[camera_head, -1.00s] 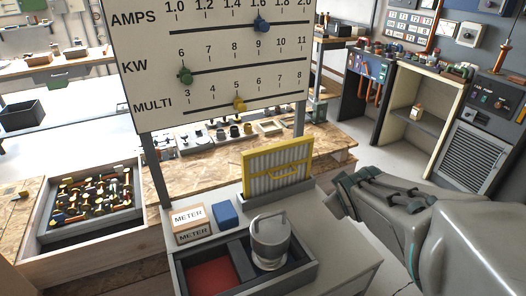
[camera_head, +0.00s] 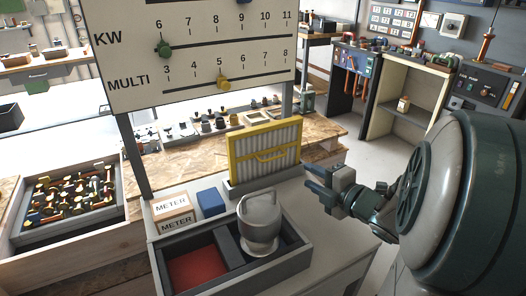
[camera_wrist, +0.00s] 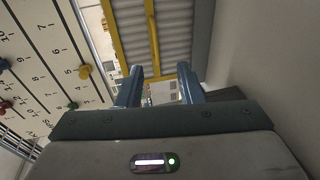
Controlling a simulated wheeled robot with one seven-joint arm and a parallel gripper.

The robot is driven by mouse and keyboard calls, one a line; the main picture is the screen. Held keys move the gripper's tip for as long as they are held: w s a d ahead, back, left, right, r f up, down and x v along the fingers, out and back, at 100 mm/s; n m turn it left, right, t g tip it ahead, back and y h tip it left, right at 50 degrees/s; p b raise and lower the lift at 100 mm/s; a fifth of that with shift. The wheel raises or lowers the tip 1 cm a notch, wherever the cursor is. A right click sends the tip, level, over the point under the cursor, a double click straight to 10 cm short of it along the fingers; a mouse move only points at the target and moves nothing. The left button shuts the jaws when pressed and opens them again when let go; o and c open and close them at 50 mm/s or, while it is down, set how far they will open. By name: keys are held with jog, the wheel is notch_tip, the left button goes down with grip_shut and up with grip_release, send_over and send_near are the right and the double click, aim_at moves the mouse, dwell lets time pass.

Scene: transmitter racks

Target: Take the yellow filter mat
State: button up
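The yellow filter mat (camera_head: 264,153) is a yellow frame around pale pleats, with a yellow handle on its face. It stands upright in a grey base (camera_head: 262,184) on the grey worktop. In the wrist view its yellow frame and pleats (camera_wrist: 137,35) show close beyond the fingers. My gripper (camera_head: 314,178) is to the right of the mat, a little apart from it. Its two blue fingers are spread with nothing between them, and they also show in the wrist view (camera_wrist: 158,85).
A blue block (camera_head: 211,202) and METER boxes (camera_head: 172,212) are to the left. A scale board (camera_head: 195,50) rises behind.

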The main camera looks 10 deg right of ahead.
aim_at(279, 157)
jog(key=p+x, duration=0.1)
jog(key=x, duration=0.2)
jog(key=p+x, duration=0.2)
jog(key=x, duration=0.2)
jog(key=p+x, duration=0.2)
jog(key=x, duration=0.2)
jog(key=shift+w+a+r, duration=0.15)
jog(key=shift+a+r, duration=0.1)
jog(key=shift+r, duration=0.15)
jog(key=shift+w+a+f, duration=0.15)
jog(key=shift+w+a, duration=0.05)
jog(key=shift+w, duration=0.35)
grip_shut()
